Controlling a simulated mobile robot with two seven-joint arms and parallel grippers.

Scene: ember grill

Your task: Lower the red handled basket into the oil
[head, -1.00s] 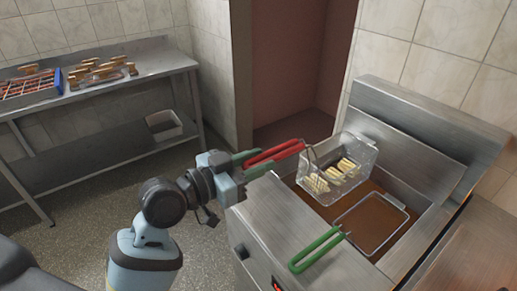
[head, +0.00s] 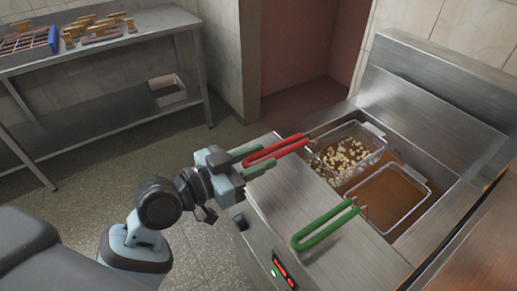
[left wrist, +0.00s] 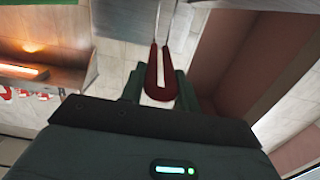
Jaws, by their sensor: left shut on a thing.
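The red handled basket (head: 376,160) sits low in the far half of the fryer's oil (head: 390,163), with pale pieces of food (head: 345,155) in it. Its red handle (head: 275,150) reaches left over the fryer's front edge. My left gripper (head: 258,158) is shut on the red handle; the handle also shows between the green fingers in the left wrist view (left wrist: 161,75). A second basket (head: 425,205) with a green handle (head: 325,228) sits in the near half of the oil and looks empty. My right gripper is not in view.
The steel fryer (head: 330,265) has a lit control panel on its front.

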